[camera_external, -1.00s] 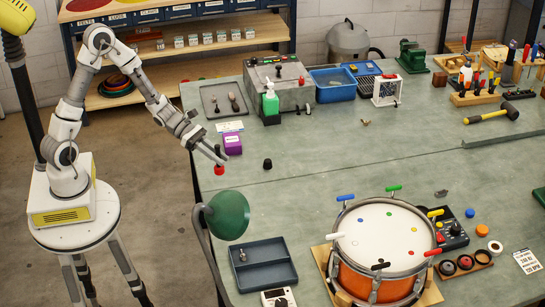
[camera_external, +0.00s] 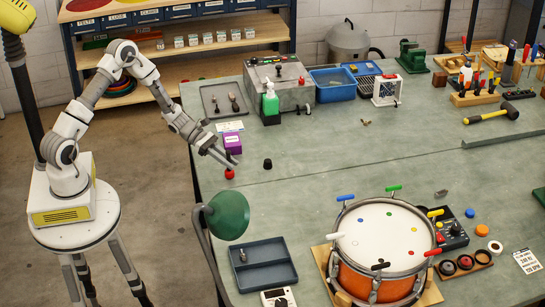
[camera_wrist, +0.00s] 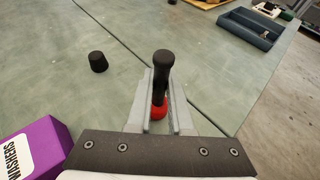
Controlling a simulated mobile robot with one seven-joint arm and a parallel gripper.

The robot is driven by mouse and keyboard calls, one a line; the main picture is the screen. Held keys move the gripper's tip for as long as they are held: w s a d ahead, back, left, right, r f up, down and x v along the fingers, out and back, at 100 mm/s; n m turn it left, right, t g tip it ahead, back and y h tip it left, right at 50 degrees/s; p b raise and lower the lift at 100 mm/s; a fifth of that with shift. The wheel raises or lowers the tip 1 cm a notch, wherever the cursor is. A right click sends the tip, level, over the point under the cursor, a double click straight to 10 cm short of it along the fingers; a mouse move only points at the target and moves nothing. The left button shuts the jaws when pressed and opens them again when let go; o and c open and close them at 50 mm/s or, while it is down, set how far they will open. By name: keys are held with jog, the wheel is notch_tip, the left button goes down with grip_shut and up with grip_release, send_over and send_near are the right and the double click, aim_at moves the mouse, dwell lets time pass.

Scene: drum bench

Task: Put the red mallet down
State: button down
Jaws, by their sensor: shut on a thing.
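The red mallet (camera_external: 230,174) hangs head down over the left edge area of the bench (camera_external: 330,160). It has a red head and a black handle. In the wrist view the mallet (camera_wrist: 161,76) stands between the two grey fingers, with its handle toward the camera and its red head below. My gripper (camera_external: 232,161) is shut on it. The red head is at or just above the bench top; I cannot tell whether it touches.
A purple washers box (camera_external: 232,144) stands just behind my gripper. A small black knob-like piece (camera_external: 267,164) stands to the right. A blue-grey tray (camera_external: 263,264), a green lamp (camera_external: 230,214) and an orange drum (camera_external: 375,285) are nearer the front. The bench between them is clear.

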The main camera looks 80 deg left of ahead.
jog(key=shift+f, duration=0.25)
jog(key=c, duration=0.8)
grip_release()
jog(key=shift+r, duration=0.1)
